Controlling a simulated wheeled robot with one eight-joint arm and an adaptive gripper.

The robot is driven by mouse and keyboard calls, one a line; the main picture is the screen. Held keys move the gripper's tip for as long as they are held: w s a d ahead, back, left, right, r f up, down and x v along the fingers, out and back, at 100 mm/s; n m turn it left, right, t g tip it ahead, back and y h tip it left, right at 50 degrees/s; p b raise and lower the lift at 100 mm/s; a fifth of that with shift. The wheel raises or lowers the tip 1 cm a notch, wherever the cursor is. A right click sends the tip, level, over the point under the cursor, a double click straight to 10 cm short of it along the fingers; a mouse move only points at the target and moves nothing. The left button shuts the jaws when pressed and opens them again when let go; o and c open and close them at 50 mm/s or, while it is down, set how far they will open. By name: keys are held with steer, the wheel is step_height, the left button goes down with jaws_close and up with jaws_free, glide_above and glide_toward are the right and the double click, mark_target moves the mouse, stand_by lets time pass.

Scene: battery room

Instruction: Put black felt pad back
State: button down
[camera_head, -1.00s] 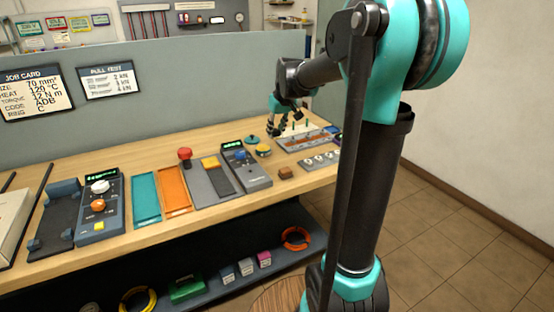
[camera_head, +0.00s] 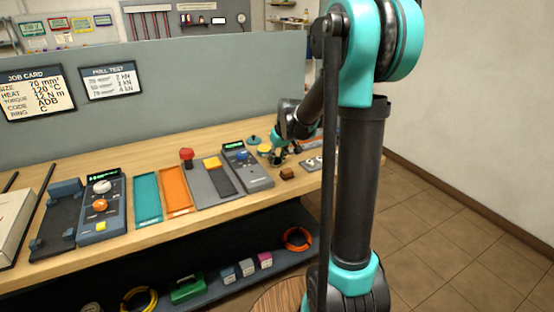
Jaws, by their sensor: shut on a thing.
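My gripper (camera_head: 277,159) is low over the right part of the bench, pointing down, between the yellow disc (camera_head: 264,149) and the small brown block (camera_head: 287,173). It is shut on a small dark thing at its fingertips. That thing is too small and too dark against the fingers to tell whether it is the black felt pad. I cannot make out another black pad for certain. A dark strip (camera_head: 227,180) lies in the grey tray (camera_head: 205,190), left of my gripper.
A teal disc (camera_head: 253,140) lies behind the yellow one. A grey device with a blue knob (camera_head: 246,165) stands close left of my gripper. My arm partly hides the pegged rack and holed strip (camera_head: 312,163) at right. Orange (camera_head: 174,190) and teal trays (camera_head: 147,198) lie further left.

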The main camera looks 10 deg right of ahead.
steer(key=shift+f, duration=0.1)
steer(key=c, duration=1.2)
jaws_free()
steer(key=v, duration=1.2)
steer(key=s+f+m, duration=0.1)
steer(key=s+f, duration=0.5)
steer(key=s, duration=0.2)
steer(key=s+d+f+m+h, duration=0.1)
steer(key=s+f, duration=0.5)
steer(key=s, duration=0.3)
steer(key=s+d+f+m, duration=0.1)
steer(key=s+f, duration=0.4)
steer(key=s, duration=0.3)
steer(key=shift+s+d+f+m, duration=0.25)
steer(key=shift+f+m, duration=0.05)
steer(key=shift+f, duration=0.1)
